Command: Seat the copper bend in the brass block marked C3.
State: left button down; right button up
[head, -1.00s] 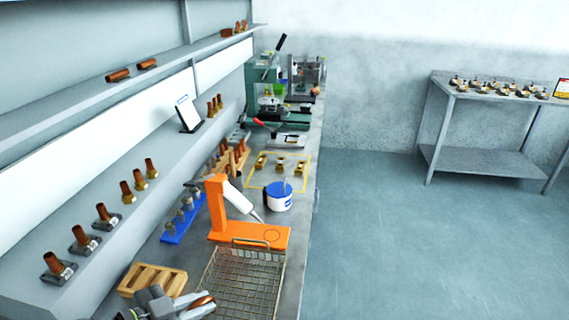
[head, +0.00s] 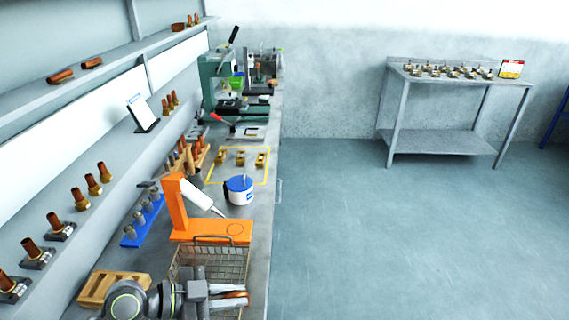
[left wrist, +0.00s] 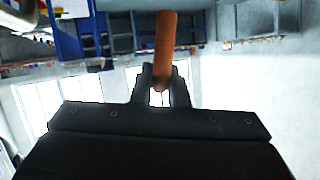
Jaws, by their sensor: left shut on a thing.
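My left gripper (head: 236,296) is shut on the copper bend (head: 234,295), over the wire basket at the near end of the bench. In the left wrist view the bend (left wrist: 165,45) shows as a copper tube sticking out from between the fingers (left wrist: 160,88); its other end is hidden. Three small brass blocks stand in a yellow outlined area farther along the bench: a left one (head: 221,157), a middle one (head: 240,158) and a right one (head: 260,159). Their marks are too small to read, so I cannot tell which is C3. My right gripper is not in view.
The wire basket (head: 243,262) lies below the left gripper. An orange stand (head: 190,225) and a blue-white tub (head: 239,190) stand between the gripper and the blocks. A wooden rack (head: 108,288) is at left. A green press (head: 222,85) stands beyond the blocks.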

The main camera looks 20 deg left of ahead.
aim_at(241, 158)
jog(key=l+z, duration=0.25)
jog(key=i+l+z, duration=0.25)
jog(key=l, duration=0.2)
jog(key=l+z, duration=0.2)
jog(key=l, duration=0.15)
jog(key=i+u, duration=0.35)
jog(key=i+l+u, duration=0.15)
jog(key=i+u, duration=0.25)
jog(key=i+l+u, duration=0.35)
jog(key=i, duration=0.15)
jog(key=i+u, duration=0.4)
jog(key=i+l+u, duration=0.4)
jog(key=i, duration=0.15)
jog(key=i+l+u, duration=0.25)
jog(key=i+u, duration=0.15)
jog(key=i+l+u, duration=0.2)
jog(key=i+l, duration=0.2)
